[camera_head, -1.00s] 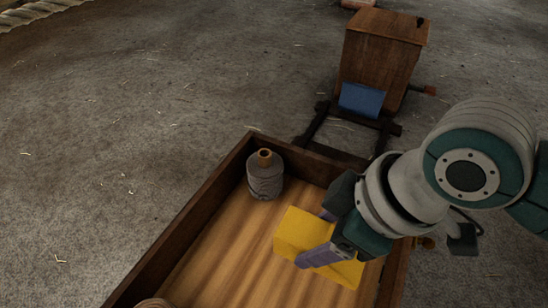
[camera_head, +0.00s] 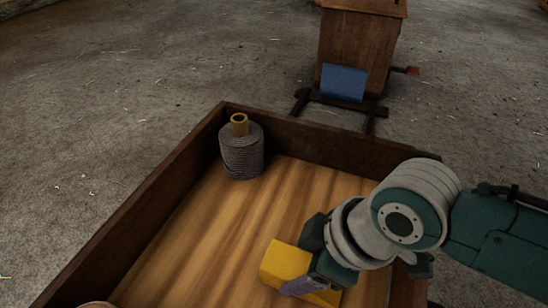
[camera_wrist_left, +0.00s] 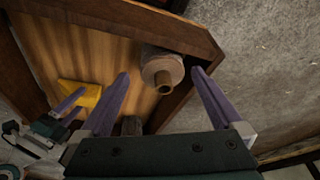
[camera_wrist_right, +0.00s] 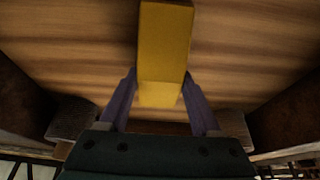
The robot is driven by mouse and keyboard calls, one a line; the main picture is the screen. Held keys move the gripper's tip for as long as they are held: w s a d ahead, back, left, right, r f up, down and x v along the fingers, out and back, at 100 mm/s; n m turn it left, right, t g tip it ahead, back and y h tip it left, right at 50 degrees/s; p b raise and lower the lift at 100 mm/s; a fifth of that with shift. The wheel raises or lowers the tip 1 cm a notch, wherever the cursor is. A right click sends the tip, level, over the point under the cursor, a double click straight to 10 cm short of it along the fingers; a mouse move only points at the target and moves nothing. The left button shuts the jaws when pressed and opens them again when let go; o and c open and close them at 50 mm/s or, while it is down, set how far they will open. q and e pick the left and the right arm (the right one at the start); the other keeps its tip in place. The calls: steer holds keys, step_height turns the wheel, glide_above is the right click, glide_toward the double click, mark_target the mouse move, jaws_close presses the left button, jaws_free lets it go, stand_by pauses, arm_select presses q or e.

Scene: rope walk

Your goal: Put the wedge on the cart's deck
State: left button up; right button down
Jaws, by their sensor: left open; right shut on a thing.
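The yellow wedge (camera_head: 287,262) is held in my right gripper (camera_head: 296,268) over the cart's deck (camera_head: 215,225), a striped wooden floor inside dark raised sides. In the right wrist view the wedge (camera_wrist_right: 164,50) lies between the two purple fingers, which are shut on it. I cannot tell whether its underside touches the deck. My left gripper (camera_wrist_left: 162,90) shows only in its own wrist view; it is open and empty, with its fingers apart above the deck. The wedge (camera_wrist_left: 80,95) also shows there, at the left.
A grey rope-wound spool (camera_head: 242,152) stands in the deck's far left corner; it appears between my left fingers, beyond them. A brown wooden box (camera_head: 358,50) with a blue panel stands behind the cart. Bare deck lies left of the wedge.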

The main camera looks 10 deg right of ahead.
steer(key=shift+f, duration=0.25)
arm_select(q)
steer(key=shift+d+f, duration=0.1)
steer(key=shift+f, duration=0.05)
arm_select(e)
steer(key=shift+c, duration=0.4)
jaws_free()
